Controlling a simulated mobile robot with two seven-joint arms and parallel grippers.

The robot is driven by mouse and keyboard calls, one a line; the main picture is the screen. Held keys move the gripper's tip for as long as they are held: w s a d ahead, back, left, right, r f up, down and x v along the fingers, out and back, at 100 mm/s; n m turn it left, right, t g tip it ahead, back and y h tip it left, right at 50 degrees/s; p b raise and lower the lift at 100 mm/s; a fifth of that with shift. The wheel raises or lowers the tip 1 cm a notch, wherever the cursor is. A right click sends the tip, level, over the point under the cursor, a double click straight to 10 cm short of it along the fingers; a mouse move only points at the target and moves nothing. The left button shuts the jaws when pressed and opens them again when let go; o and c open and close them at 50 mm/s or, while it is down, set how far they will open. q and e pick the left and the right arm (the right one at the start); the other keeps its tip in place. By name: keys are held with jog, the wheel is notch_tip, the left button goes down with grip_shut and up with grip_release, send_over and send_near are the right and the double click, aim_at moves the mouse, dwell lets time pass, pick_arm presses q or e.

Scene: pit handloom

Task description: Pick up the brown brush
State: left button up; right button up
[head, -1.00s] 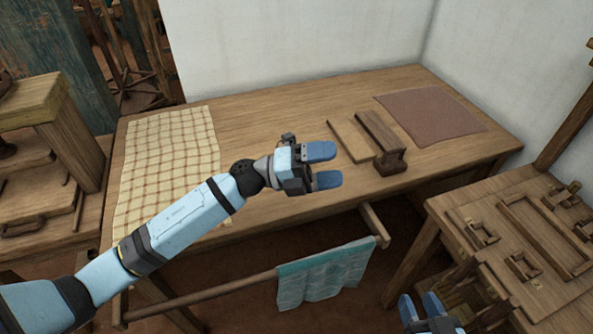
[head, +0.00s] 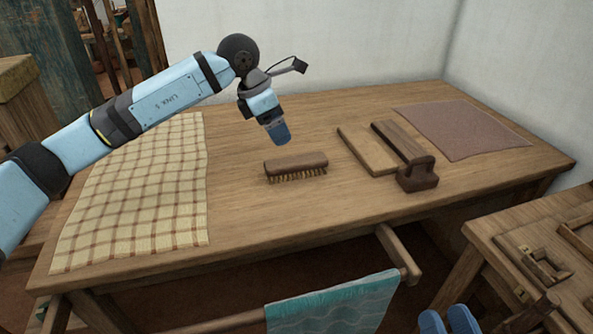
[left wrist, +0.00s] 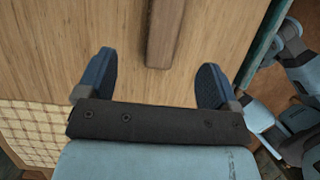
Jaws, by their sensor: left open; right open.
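The brown brush (head: 296,164) lies on the wooden table with its bristles toward the front edge and its brown back up. My left gripper (head: 280,135) points down above and just behind the brush in the head view, apart from it. In the left wrist view the brush (left wrist: 163,35) shows between the two open fingers of my left gripper (left wrist: 151,82), beyond their tips, cut off by the top edge. My right gripper (head: 449,320) shows only its blue fingertips at the bottom edge of the head view, open and empty.
A checked cloth (head: 145,195) covers the table's left part. A flat board (head: 366,150), a dark wooden tool with a handle (head: 417,173) and a brown mat (head: 462,131) lie to the right. A teal cloth (head: 335,306) hangs on a rail in front. Table around the brush is bare.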

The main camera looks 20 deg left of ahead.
aim_at(295, 160)
pick_arm(q)
jog(key=b+x, duration=0.1)
jog(key=x, duration=0.5)
jog(key=shift+d+f, duration=0.15)
jog(key=shift+f, duration=0.05)
jog(key=b+x, duration=0.1)
jog(key=x, duration=0.2)
jog(key=b+x, duration=0.1)
jog(key=x, duration=0.1)
jog(key=shift+s+d+f+b, duration=0.2)
jog(key=shift+s+b, duration=0.1)
pick_arm(e)
jog(key=f, duration=0.1)
jog(key=f+g, duration=0.1)
jog(key=f, duration=0.1)
jog(key=f+g, duration=0.1)
jog(key=f, duration=0.1)
jog(key=shift+w+a, duration=0.2)
jog(key=shift+a, duration=0.1)
pick_arm(q)
jog(key=c, duration=1.1)
jog(key=shift+o, duration=0.2)
jog(key=shift+r, duration=0.15)
